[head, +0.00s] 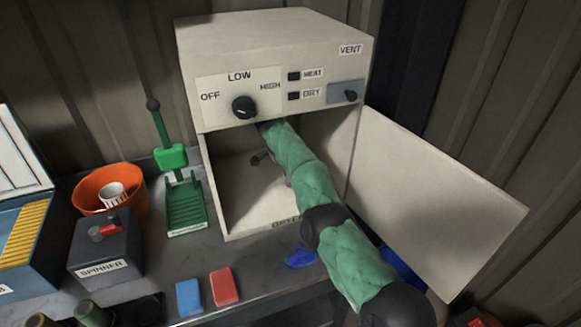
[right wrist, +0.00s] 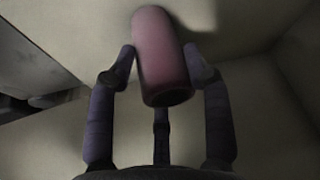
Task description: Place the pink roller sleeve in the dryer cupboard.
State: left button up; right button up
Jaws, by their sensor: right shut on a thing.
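The pink roller sleeve (right wrist: 162,55) is between the fingers of my right gripper (right wrist: 160,62), which is shut on it inside the dryer cupboard. My right arm reaches in through the front opening and hides much of the interior. I cannot tell whether the sleeve touches the cupboard floor. My left gripper is not in view.
Left of the cupboard stand a green rack (head: 186,207), an orange bucket (head: 92,188) with a white cup, and a grey spinner box (head: 105,247). Blue (head: 189,298) and red (head: 223,287) blocks lie on the bench in front. The open door bounds the right side.

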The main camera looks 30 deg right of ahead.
dwell(0.3)
jog(key=o, duration=1.1)
jog(key=shift+f, duration=0.1)
jog(key=shift+r, duration=0.3)
jog(key=shift+a+r+p, duration=0.2)
jog(key=shift+r+p, duration=0.15)
jog(key=shift+r, duration=0.05)
jog(key=s+a+b, duration=0.1)
jog(key=a, duration=0.2)
jog(key=a+b, duration=0.2)
jog(key=a, duration=0.2)
jog(key=s+a+b, duration=0.1)
jog(key=a, duration=0.2)
jog(key=shift+s+a, duration=0.15)
jog(key=shift+s, duration=0.15)
jog(key=shift+s+a+b, duration=0.2)
jog(key=shift+a+b, duration=0.15)
jog(key=shift+a, duration=0.35)
